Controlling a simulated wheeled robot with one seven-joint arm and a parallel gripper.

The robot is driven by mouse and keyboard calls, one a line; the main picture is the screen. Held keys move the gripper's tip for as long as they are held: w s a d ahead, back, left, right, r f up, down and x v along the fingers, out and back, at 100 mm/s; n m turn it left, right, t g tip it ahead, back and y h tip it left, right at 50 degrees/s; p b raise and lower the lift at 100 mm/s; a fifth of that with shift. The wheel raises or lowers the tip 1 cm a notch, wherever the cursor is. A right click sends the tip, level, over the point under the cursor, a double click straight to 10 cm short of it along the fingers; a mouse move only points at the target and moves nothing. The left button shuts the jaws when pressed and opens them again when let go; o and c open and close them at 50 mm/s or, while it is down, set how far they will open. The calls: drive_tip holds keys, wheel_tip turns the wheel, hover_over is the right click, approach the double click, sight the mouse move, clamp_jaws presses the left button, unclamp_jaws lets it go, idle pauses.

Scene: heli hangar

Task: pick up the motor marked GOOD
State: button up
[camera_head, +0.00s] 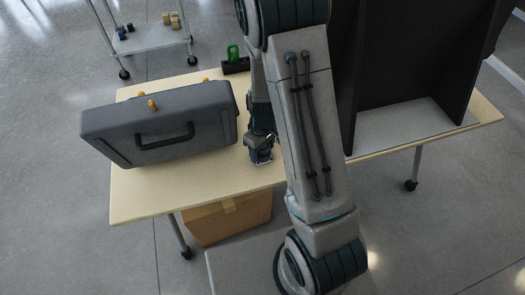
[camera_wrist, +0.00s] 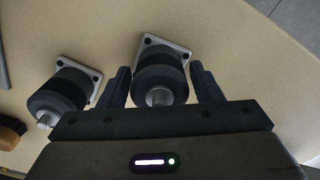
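In the wrist view, a dark cylindrical motor (camera_wrist: 160,75) with a square metal flange and silver shaft end is between the two fingers of my gripper (camera_wrist: 160,67). The fingers are spread, one on each side, with narrow gaps that make firm contact hard to see. A second, similar motor (camera_wrist: 62,92) lies to the left, outside the fingers. No GOOD marking is legible on either motor. In the head view, my gripper (camera_head: 262,140) is low over the table, right of the grey case, and my arm hides much of that area.
A grey case (camera_head: 180,117) with yellow latches fills the table's (camera_head: 140,195) left part. A black holder with a green piece (camera_head: 234,57) stands behind. Dark panels (camera_head: 410,50) stand at right. An orange-brown object (camera_wrist: 10,130) shows at the wrist view's left edge. A cardboard box (camera_head: 228,217) is underneath.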

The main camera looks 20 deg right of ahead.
drive_tip(key=c, duration=1)
drive_tip(key=shift+o, duration=0.2)
drive_tip(key=shift+r, duration=0.15)
